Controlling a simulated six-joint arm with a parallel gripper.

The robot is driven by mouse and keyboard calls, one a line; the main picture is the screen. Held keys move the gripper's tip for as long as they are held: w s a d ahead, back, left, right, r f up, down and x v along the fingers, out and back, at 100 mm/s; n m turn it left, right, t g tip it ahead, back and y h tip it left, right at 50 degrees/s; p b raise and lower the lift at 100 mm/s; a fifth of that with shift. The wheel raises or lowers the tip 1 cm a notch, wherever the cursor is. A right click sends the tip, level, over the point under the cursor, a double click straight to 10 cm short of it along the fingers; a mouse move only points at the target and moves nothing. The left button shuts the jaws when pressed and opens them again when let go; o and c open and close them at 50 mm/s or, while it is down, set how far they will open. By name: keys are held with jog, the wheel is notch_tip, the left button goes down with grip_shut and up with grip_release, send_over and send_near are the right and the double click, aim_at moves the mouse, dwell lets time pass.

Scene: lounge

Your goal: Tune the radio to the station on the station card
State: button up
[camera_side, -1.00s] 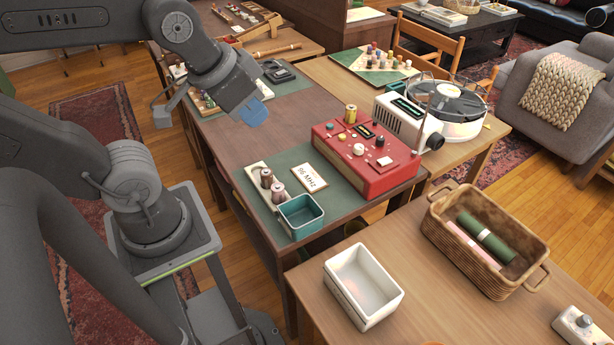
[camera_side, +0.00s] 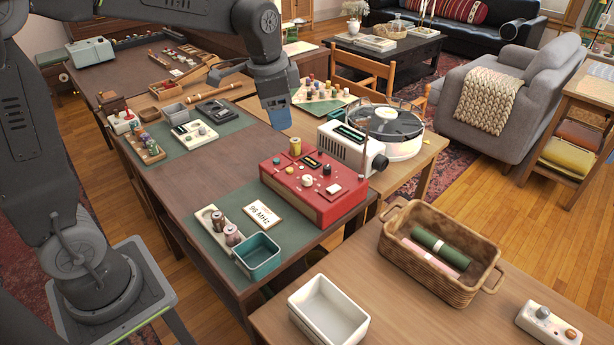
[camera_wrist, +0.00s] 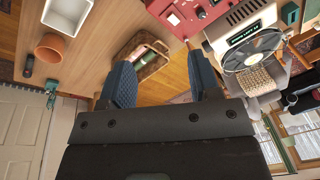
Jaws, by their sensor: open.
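The red radio (camera_side: 314,190) sits on the dark table, with several knobs, a small dark display and a yellow cylinder on its top. The white station card (camera_side: 262,213) reads "96 MHz" and lies on a green mat in front of the radio, to its left. My gripper (camera_side: 278,118) is in the air beyond the radio, apart from it. In the wrist view my gripper (camera_wrist: 166,85) has its two blue fingers spread with nothing between them. Part of the radio (camera_wrist: 185,15) shows at the top edge there.
A teal box (camera_side: 258,257) and a holder with spools (camera_side: 222,228) stand near the card. A white projector-like device (camera_side: 350,147) and a turntable (camera_side: 386,128) are right behind the radio. A wicker basket (camera_side: 392,250) and a white bin (camera_side: 306,318) are on the front table.

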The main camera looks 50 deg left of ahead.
jog(key=w+a+f+m+g, duration=0.1)
jog(key=w+a+f+m, duration=0.1)
jog(key=w+f, duration=0.35)
jog(key=m+g, duration=0.1)
jog(key=m, duration=0.2)
send_near(308, 178)
notch_tip(308, 178, down, 9)
jog(key=shift+w+a+f, duration=0.15)
jog(key=shift+a+f, duration=0.05)
jog(key=shift+c, duration=0.2)
jog(key=c, duration=0.9)
